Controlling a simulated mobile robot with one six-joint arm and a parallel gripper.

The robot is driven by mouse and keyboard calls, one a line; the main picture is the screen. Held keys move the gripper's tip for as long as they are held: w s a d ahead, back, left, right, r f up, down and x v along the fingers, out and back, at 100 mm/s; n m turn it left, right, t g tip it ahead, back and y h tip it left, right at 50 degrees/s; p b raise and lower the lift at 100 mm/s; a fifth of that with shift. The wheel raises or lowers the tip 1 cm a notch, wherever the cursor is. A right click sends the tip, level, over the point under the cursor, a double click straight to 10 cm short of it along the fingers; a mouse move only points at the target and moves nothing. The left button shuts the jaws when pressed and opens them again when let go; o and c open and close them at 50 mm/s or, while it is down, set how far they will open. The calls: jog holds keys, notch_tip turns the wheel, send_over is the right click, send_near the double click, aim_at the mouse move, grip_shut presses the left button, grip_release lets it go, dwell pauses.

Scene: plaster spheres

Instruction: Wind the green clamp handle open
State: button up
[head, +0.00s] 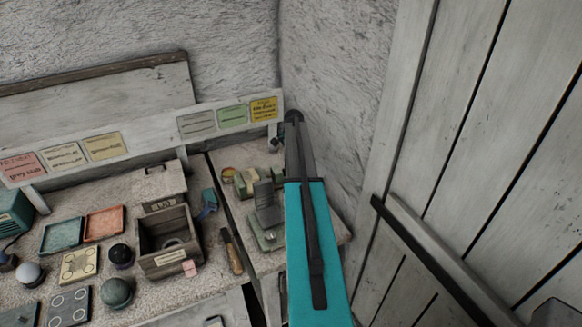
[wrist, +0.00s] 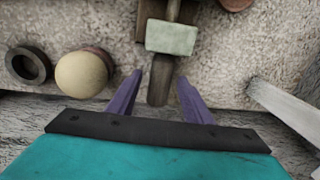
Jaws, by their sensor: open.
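In the wrist view, a pale green block (wrist: 172,38) sits on a grey rod and appears to be part of the clamp. A short grey-brown cylinder (wrist: 160,82) extends from it toward me. My gripper (wrist: 160,86) is open, with one purple finger on each side of the cylinder's near end and visible gaps between. I cannot tell whether this cylinder is the handle. In the head view, a green device with a grey upright plate (head: 265,200) and pale green parts (head: 245,181) stand on the bench's right end. My teal-sleeved arm hides part of that area and my fingertips.
In the wrist view, a cream ball (wrist: 84,75) and a dark ring (wrist: 28,65) lie left; a pale bar (wrist: 285,108) is right. In the head view, a wooden box (head: 170,243), trays and balls fill the bench left. A plank wall (head: 480,130) stands right.

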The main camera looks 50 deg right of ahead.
jog(key=c, duration=1.1)
jog(key=shift+o, duration=0.2)
jog(key=shift+s+a+f+t+b, duration=0.1)
jog(key=shift+s+f+t+b, duration=0.3)
jog(key=shift+b, duration=1)
jog(key=shift+r+t+h+b, duration=0.1)
jog(key=shift+t+h+b, duration=0.35)
jog(key=shift+b, duration=0.45)
jog(key=t+b, duration=0.2)
jog(key=b, duration=0.2)
jog(key=shift+s+a+h+b, duration=0.15)
jog(key=shift+h+b, duration=0.2)
jog(key=t+h+b, duration=0.1)
jog(key=t+b, duration=0.1)
jog(key=b, duration=0.2)
jog(key=shift+s+f, duration=0.15)
jog(key=shift+f, duration=0.05)
jog(key=shift+t+b, duration=0.35)
jog(key=shift+b, duration=0.05)
jog(key=shift+r+t+b, duration=0.15)
jog(key=shift+t+b, duration=0.25)
jog(key=shift+b, duration=0.15)
